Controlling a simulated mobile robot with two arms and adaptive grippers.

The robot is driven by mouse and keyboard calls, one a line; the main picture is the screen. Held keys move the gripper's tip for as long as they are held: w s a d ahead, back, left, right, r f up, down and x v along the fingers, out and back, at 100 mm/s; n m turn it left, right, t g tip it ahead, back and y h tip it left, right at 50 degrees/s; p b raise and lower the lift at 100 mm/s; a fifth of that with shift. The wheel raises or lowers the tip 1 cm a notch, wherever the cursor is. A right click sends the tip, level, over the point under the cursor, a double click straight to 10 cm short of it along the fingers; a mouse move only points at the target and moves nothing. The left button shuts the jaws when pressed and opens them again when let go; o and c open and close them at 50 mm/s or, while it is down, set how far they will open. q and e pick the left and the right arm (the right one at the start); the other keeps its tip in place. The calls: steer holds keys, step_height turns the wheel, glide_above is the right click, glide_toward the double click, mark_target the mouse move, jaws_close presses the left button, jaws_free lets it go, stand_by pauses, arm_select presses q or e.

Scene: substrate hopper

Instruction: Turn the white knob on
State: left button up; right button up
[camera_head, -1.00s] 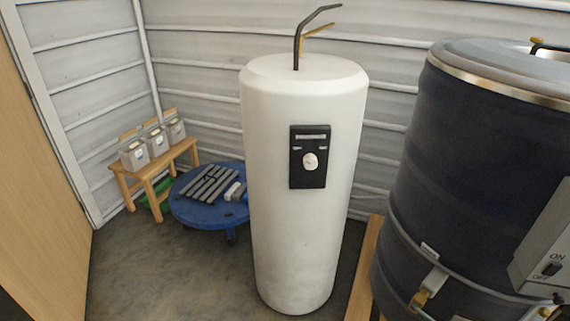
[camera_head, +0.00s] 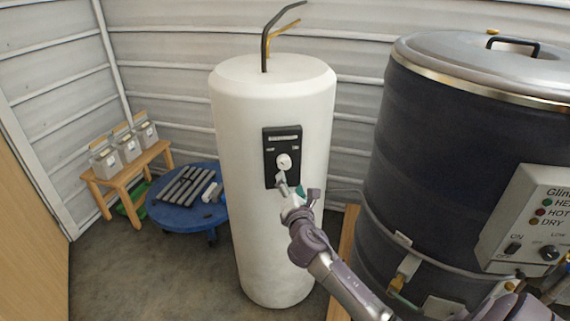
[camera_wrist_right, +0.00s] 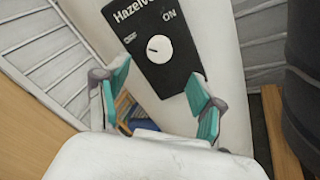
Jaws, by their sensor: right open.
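The white knob (camera_head: 284,161) is round and sits on a black control panel (camera_head: 269,148) on the front of a tall white cylinder (camera_head: 235,200). In the right wrist view the knob (camera_wrist_right: 158,48) shows a short dark mark pointing left, with "ON" printed to its upper right and a small label at its left. My right gripper (camera_head: 297,187) is just below the knob in the head view. In the right wrist view its teal-padded fingers (camera_wrist_right: 158,85) are spread apart, with the knob beyond them and nothing between them. My left gripper is not in view.
A large dark drum (camera_head: 400,150) with a metal lid and a grey control box (camera_head: 530,215) stands at the right. A blue round table (camera_head: 180,217) with grey bars and a wooden bench (camera_head: 105,184) with several small containers stand at the left. Floor at front left is clear.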

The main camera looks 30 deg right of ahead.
mark_target(285, 165)
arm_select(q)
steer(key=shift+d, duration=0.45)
arm_select(e)
steer(key=x, duration=1)
steer(key=shift+w+f, duration=0.1)
steer(key=c, duration=1.1)
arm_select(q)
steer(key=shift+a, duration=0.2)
arm_select(e)
steer(key=shift+c, duration=0.2)
